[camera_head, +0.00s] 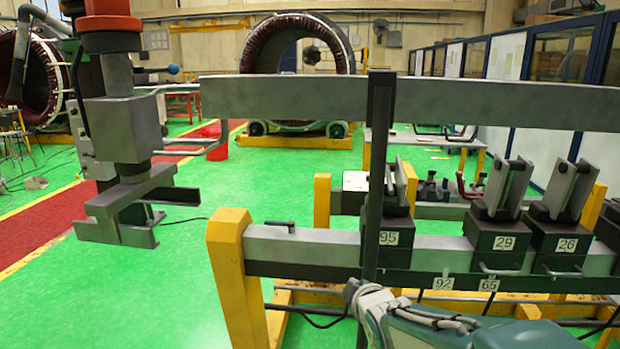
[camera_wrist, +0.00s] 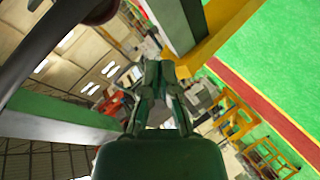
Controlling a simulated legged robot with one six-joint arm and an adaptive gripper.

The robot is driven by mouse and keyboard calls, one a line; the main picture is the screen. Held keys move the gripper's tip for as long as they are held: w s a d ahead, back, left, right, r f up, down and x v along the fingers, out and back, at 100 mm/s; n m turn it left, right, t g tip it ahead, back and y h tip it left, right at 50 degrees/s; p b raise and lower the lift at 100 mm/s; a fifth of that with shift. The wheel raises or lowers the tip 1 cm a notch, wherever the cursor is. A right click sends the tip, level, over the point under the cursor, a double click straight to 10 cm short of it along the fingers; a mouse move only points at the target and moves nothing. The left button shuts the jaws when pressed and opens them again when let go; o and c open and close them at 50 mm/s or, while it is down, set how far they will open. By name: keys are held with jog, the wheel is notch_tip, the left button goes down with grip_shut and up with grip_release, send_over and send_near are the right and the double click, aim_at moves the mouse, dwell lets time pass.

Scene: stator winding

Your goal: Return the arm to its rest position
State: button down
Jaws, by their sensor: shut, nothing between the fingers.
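In the wrist view, my gripper (camera_wrist: 160,72) points away from the camera, with its green fingers drawn together and nothing between them. It looks out into the hall, with the background tilted. In the head view, a teal and grey part of my arm (camera_head: 430,325) shows at the bottom, right of centre, in front of the grey rail. My fingertips cannot be made out in that view.
A grey rail (camera_head: 310,252) on yellow posts (camera_head: 232,265) runs close in front, carrying numbered clamp blocks (camera_head: 495,240). A dark upright bar (camera_head: 377,160) and a long grey beam (camera_head: 290,97) cross the view. A hanging grey fixture (camera_head: 125,130) stands left. Green floor (camera_head: 130,290) is open at lower left.

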jog(key=s+d+m+g+h, duration=0.1)
jog(key=s+d+m+g, duration=0.2)
jog(key=s+m, duration=0.4)
jog(key=s+d+m+g+h, duration=0.1)
jog(key=s+d+m+g, duration=0.2)
jog(key=s, duration=1.7)
jog(key=m+g, duration=0.1)
jog(key=m, duration=0.2)
jog(key=shift+d+f+m+g, duration=0.15)
jog(key=shift+m+g, duration=0.15)
jog(key=shift+m, duration=0.1)
jog(key=shift+s, duration=0.1)
